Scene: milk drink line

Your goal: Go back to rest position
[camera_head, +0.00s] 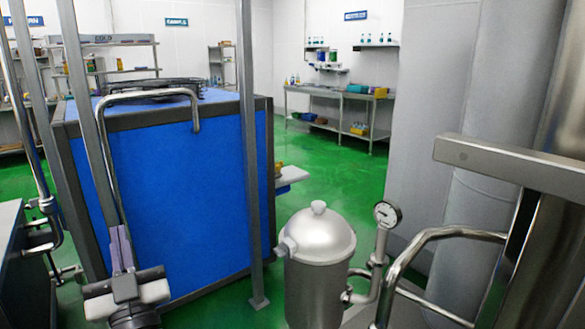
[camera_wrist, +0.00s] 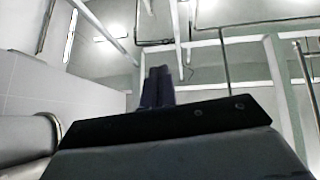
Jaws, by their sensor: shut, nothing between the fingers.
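My gripper (camera_head: 120,232) is at the lower left in the head view, pointing up, with its thin grey-purple fingers together. It stands in front of the large blue panel-sided unit (camera_head: 180,190). The closed fingers also show in the wrist view (camera_wrist: 158,74), with nothing visible between them. The wrist view looks up past the fingers at ceiling beams and lights.
A steel vessel with a domed lid (camera_head: 318,240) and a pressure gauge (camera_head: 387,214) stand right of the gripper. A metal post (camera_head: 249,150) and bent pipe (camera_head: 150,95) rise close by. Green floor (camera_head: 325,175) is open toward the back bench (camera_head: 325,93).

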